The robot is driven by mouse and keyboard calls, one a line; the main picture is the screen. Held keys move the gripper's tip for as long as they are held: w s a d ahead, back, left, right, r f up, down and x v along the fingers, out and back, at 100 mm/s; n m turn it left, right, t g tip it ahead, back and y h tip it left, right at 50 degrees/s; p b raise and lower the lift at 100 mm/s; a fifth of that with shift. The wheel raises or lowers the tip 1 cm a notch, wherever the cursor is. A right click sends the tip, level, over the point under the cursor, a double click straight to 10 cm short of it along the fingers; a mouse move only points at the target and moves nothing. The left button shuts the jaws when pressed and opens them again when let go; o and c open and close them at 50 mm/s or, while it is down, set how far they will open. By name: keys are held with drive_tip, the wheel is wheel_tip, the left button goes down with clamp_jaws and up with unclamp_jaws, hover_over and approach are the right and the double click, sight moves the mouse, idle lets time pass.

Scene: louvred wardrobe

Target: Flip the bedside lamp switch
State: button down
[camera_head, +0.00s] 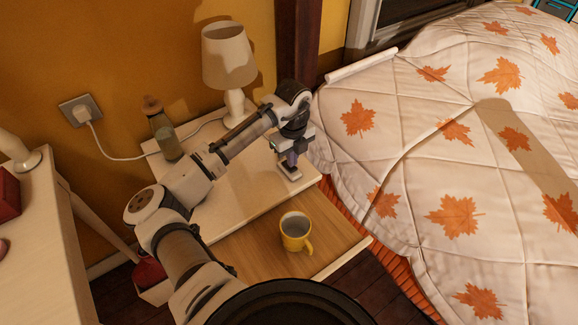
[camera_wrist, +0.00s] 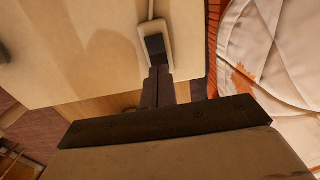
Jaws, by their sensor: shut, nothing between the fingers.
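The bedside lamp (camera_head: 228,58) has a cream shade and a white base and stands at the back of the nightstand (camera_head: 228,190). Its switch (camera_head: 289,172), a pale oblong housing with a dark rocker, lies near the nightstand's right edge. In the wrist view the switch (camera_wrist: 152,42) shows with its cord running off the top. My gripper (camera_head: 291,160) points down over the switch. In the wrist view its fingertips (camera_wrist: 159,72) are together and empty, at the near end of the switch. I cannot tell whether they touch it.
A yellow mug (camera_head: 295,232) stands on the lower wooden surface (camera_head: 250,250) in front. A bottle (camera_head: 162,130) stands at the nightstand's back left, near the wall socket (camera_head: 80,110). The bed with leaf-patterned quilt (camera_head: 400,130) lies close on the right.

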drive_tip(key=shift+f+b, duration=0.5)
drive_tip(key=shift+f, duration=0.45)
idle(0.3)
drive_tip(key=shift+r+p, duration=2.9)
drive_tip(key=shift+r, duration=0.7)
